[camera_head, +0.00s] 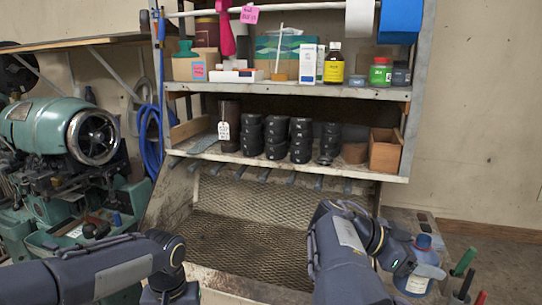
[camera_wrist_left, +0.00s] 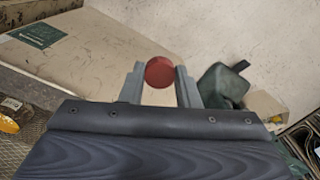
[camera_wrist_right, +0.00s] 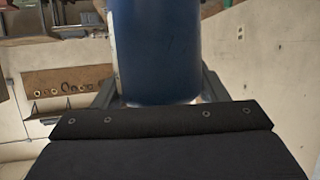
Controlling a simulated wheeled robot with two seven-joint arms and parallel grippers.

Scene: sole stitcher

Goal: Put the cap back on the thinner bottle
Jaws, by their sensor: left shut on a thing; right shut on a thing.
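My right gripper (camera_wrist_right: 160,92) is shut on a dark blue bottle (camera_wrist_right: 157,45), which fills the middle of the right wrist view. In the head view the bottle (camera_head: 420,278) shows at the lower right, roughly upright, with a pale label and a narrow blue top. Whether its neck is open cannot be made out. My left gripper (camera_wrist_left: 160,84) is shut on a round red cap (camera_wrist_left: 159,72), held between its fingertips. In the head view the left fingers and the red cap do not show. Cap and bottle are apart.
A shelf unit (camera_head: 290,91) at the back holds bottles, boxes and black stacked rolls. A mesh-floored tray (camera_head: 235,240) lies below it. A green machine (camera_head: 60,130) stands at left. Green- and red-handled tools (camera_head: 463,262) stand right of the bottle.

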